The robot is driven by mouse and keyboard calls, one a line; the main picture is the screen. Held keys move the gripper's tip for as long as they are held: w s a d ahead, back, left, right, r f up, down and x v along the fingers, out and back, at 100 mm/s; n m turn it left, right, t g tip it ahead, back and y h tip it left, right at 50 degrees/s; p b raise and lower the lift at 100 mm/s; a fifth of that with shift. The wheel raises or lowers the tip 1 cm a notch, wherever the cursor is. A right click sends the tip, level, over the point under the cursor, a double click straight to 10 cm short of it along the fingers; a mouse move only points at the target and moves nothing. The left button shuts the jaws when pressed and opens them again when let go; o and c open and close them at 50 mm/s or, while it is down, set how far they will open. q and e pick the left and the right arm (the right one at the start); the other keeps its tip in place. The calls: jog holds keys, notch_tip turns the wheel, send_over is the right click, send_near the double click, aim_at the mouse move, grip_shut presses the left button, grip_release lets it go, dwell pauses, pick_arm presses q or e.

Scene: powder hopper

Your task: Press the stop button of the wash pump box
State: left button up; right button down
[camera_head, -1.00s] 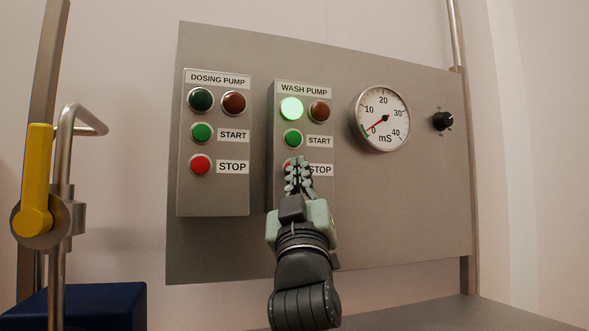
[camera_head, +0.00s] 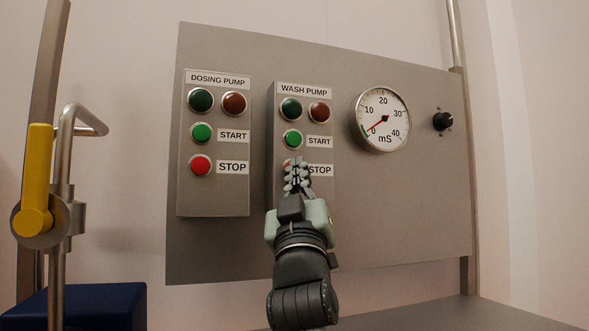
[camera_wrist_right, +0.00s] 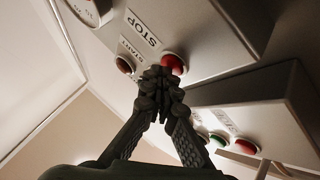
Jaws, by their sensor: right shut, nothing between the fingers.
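The wash pump box (camera_head: 284,197) is a grey box on the upright panel, with a green start button (camera_head: 293,139) and a red stop button (camera_head: 288,162) below it. The box's green lamp (camera_head: 291,109) and red lamp (camera_head: 319,112) are both dark. My right gripper (camera_head: 297,164) is shut and empty, its fingertips in front of the stop button and hiding most of it. In the right wrist view the fingertips (camera_wrist_right: 161,75) are at the red stop button (camera_wrist_right: 173,64); I cannot tell whether they touch it. My left gripper is not in view.
The dosing pump box (camera_head: 213,198) with similar buttons is left of the wash pump box. A round mS gauge (camera_head: 383,119) and a black knob (camera_head: 443,121) are to the right. A pipe with a yellow lever (camera_head: 37,180) stands at the left, near a dark blue block (camera_head: 105,305).

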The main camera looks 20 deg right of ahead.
jog(key=shift+s+f, duration=0.1)
jog(key=shift+s, duration=0.6)
jog(key=shift+s, duration=0.1)
jog(key=s+p, duration=0.1)
jog(key=s, duration=0.3)
jog(key=shift+s+d, duration=0.1)
jog(key=shift+s, duration=0.3)
dwell(0.5)
